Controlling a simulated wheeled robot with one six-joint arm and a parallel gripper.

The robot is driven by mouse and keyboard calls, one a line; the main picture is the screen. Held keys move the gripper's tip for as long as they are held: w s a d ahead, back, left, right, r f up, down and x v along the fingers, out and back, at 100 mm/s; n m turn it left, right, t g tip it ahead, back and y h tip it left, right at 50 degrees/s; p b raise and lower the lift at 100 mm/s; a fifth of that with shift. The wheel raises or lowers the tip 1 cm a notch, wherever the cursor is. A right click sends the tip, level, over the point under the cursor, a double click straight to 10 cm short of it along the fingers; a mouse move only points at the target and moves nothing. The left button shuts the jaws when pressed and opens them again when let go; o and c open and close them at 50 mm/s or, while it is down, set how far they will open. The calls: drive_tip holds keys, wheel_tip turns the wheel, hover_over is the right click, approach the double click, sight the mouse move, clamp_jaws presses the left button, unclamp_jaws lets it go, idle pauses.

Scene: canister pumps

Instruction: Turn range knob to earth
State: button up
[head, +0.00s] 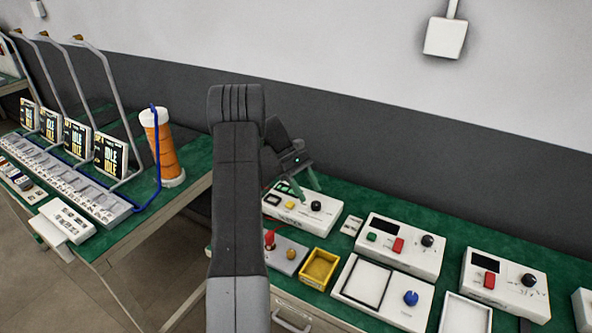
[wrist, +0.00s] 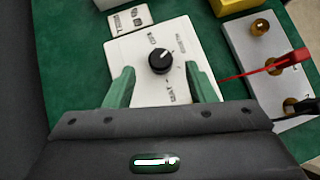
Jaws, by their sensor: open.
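The range knob (wrist: 160,61) is a round black dial with a white pointer mark. It sits on a white tester box (wrist: 150,92), and its mark points to the upper right in the wrist view. Small dark labels ring the knob, too blurred to read surely. My gripper (wrist: 160,72) is open, with one green finger to each side of the knob and visible gaps between. In the head view my gripper (head: 303,187) is over this box, partly hidden by my arm.
A grey box (wrist: 265,65) with a red lead (wrist: 270,69) lies right of the tester in the wrist view. A yellow tray (head: 320,268) and a small label plate (head: 351,226) are close by. Other white boxes with knobs (head: 400,247) stand farther right on the green bench.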

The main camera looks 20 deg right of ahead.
sight(315, 203)
drive_tip(key=v, duration=1)
drive_tip(key=shift+s+f, duration=0.1)
drive_tip(key=shift+s, duration=0.05)
drive_tip(key=x, duration=1.3)
drive_tip(key=shift+s+d+f, duration=0.15)
drive_tip(key=shift+s+f, duration=0.05)
drive_tip(key=shift+f, duration=0.1)
drive_tip(key=shift+r, duration=0.1)
